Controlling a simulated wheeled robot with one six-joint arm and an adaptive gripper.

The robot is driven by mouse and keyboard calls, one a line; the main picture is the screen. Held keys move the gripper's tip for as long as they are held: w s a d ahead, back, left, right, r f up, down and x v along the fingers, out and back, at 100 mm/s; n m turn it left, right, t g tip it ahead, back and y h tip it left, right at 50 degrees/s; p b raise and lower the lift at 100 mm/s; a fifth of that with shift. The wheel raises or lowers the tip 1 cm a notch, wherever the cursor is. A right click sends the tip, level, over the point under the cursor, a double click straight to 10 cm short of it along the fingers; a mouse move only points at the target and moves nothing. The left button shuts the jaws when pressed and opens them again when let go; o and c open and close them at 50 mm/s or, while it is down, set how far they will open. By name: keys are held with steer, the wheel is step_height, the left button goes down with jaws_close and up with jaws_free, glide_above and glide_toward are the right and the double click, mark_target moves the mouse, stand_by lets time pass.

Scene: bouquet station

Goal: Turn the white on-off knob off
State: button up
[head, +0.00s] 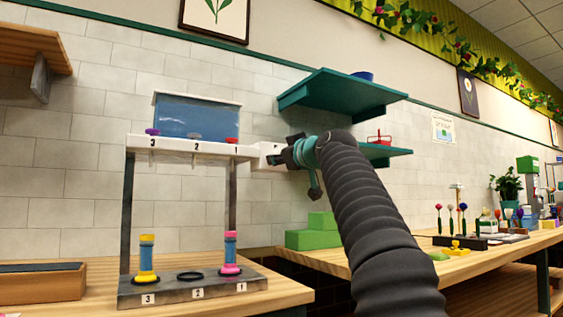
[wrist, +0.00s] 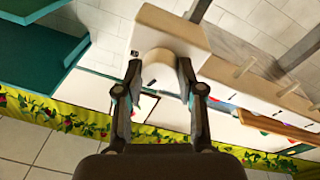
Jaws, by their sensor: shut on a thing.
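The white on-off knob (wrist: 158,74) shows in the wrist view as a pale round shape on a white box (wrist: 175,28). My gripper (wrist: 160,66) has one finger on each side of the knob and is shut on it. In the head view the white box (head: 265,155) sits at the right end of a white rail (head: 185,146). My gripper (head: 279,157) reaches it from the right and hides the knob there. I cannot tell which way the knob is turned.
The rail carries a blue tank (head: 197,116) and purple, grey and red knobs above numbers 3, 2, 1. Below, tubes stand at places 3 and 1 of a grey base (head: 190,291). Teal shelves (head: 340,91) and green blocks (head: 313,236) are near my arm.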

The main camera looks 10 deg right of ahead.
steer(key=shift+f+n+y+b, duration=0.1)
steer(key=shift+n+y+b, duration=0.25)
steer(key=shift+n, duration=1.95)
steer(key=o, duration=1.1)
steer(key=shift+o, duration=0.2)
steer(key=v, duration=1.2)
